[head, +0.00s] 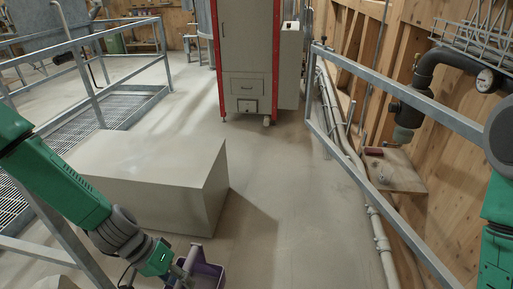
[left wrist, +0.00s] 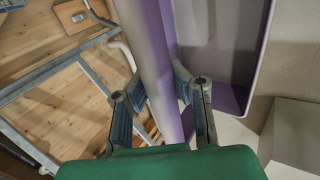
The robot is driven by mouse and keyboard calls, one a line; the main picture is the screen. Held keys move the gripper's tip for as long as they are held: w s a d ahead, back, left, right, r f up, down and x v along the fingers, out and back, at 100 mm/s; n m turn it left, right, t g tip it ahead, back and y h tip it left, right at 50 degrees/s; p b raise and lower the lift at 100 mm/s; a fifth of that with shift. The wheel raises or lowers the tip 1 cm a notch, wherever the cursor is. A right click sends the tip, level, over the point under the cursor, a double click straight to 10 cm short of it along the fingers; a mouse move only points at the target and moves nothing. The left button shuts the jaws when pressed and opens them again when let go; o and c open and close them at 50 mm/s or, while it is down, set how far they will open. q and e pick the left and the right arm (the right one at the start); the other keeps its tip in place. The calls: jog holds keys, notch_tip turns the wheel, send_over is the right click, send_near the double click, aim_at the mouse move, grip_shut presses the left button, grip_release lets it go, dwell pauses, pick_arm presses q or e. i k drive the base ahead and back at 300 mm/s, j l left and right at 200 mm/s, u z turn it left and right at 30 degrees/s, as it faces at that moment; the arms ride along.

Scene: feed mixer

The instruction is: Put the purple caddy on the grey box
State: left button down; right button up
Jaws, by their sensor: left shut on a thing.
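The purple caddy (head: 215,270) is at the bottom edge of the head view, partly cut off and partly behind my left gripper (head: 184,268). The left gripper is shut on the caddy. In the left wrist view, its fingers (left wrist: 162,108) are on both sides of a greyish upright part of the caddy, and a purple wall (left wrist: 258,55) stands to the right. The grey box (head: 150,165) is a large, low block with a bare top, left of centre in the head view. The caddy is in front of its near right corner. My right gripper is out of view.
Metal railings (head: 400,92) run along the right, with pipes and a small wooden shelf (head: 398,172) behind. More railing stands on the left beside a grating. A red-edged grey cabinet (head: 246,60) is at the back. The floor right of the box is clear.

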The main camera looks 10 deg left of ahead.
aim_at(176, 159)
jog(key=i+u, duration=0.25)
jog(key=i, duration=1.4)
jog(key=i+l+u, duration=0.15)
jog(key=i+u, duration=0.35)
jog(key=i+l+u, duration=0.5)
jog(key=i, duration=0.15)
jog(key=i+l+u, duration=0.8)
jog(key=l+u, duration=0.2)
jog(key=l, duration=0.3)
